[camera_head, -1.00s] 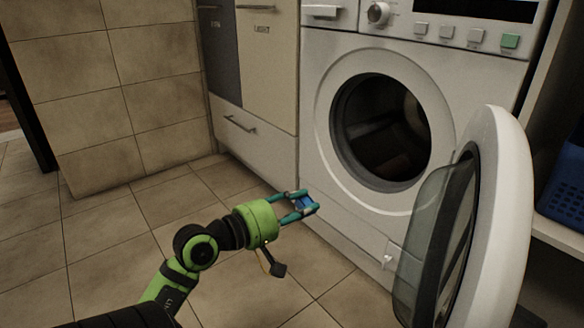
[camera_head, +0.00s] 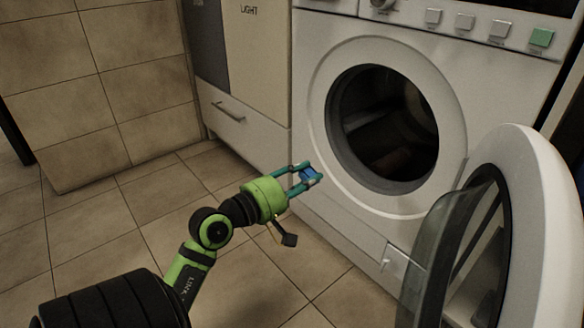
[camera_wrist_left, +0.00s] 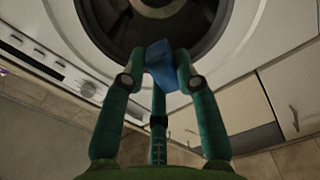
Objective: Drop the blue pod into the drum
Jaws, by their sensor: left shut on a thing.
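My left gripper (camera_head: 308,178) is shut on the blue pod (camera_head: 306,174), which sits between its fingertips. The drum (camera_head: 385,125) is the dark round hollow in the white washing machine, up and to the right of the gripper in the head view. The pod is outside the drum, in front of the machine's lower left front. The right gripper is not in view.
The round washer door (camera_head: 520,230) stands open on the right, with its glass bulge toward the opening. A cabinet with a drawer (camera_head: 235,125) stands left of the machine. The tiled floor (camera_head: 110,225) at left is clear.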

